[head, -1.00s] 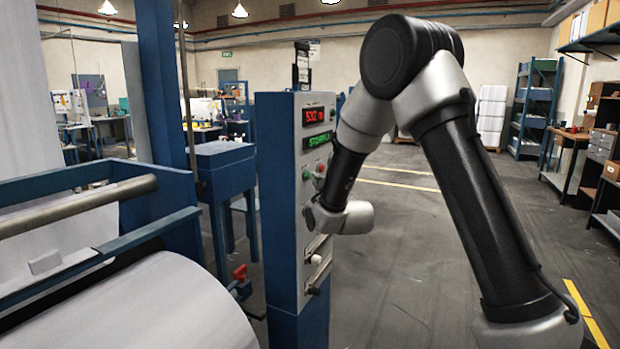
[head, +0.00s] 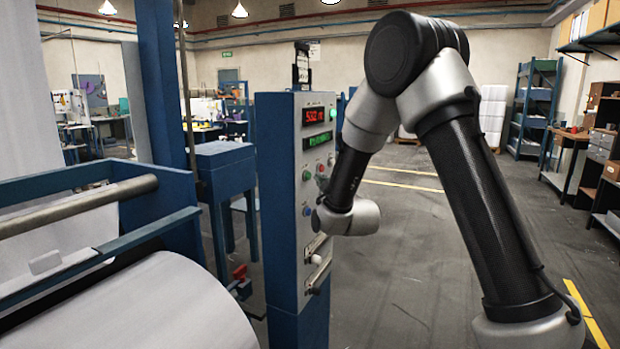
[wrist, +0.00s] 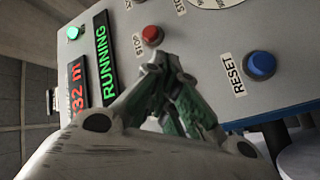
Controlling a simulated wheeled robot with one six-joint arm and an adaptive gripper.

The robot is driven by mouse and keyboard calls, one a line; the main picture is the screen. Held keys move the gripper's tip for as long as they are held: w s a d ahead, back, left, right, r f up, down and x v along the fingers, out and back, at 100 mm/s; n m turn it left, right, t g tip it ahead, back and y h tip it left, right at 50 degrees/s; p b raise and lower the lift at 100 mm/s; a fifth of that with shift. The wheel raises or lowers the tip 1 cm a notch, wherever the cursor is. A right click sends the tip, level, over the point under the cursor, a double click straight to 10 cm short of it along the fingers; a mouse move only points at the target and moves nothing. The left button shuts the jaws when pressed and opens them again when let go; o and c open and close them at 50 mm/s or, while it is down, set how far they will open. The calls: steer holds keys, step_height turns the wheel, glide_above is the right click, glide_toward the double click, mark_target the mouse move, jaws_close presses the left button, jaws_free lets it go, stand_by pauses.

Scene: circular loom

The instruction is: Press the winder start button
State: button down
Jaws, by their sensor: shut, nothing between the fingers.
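The winder's control panel (head: 290,260) is a blue cabinet with a pale grey face, left of my arm in the head view. A green button (head: 306,176) sits on its left side, with a red button (head: 320,167) beside it and a blue one (head: 307,211) below. In the wrist view, my gripper (wrist: 166,64) has its fingertips together at the panel face, between the red STOP button (wrist: 152,35) and the blue RESET button (wrist: 261,65). The start button is hidden behind the fingers there; contact cannot be told. The green display (wrist: 103,48) reads RUNNING.
A red number display (wrist: 78,85) and a lit green lamp (wrist: 73,32) are on the panel. A large white fabric roll (head: 150,300) and blue loom frame stand left. Floor right of the panel is open.

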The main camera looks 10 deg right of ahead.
steer(key=shift+s+d, duration=0.1)
steer(key=s+d, duration=0.1)
steer(key=d, duration=0.1)
steer(key=s+d, duration=0.1)
steer(key=d, duration=0.1)
steer(key=shift+s, duration=0.4)
stand_by(0.6)
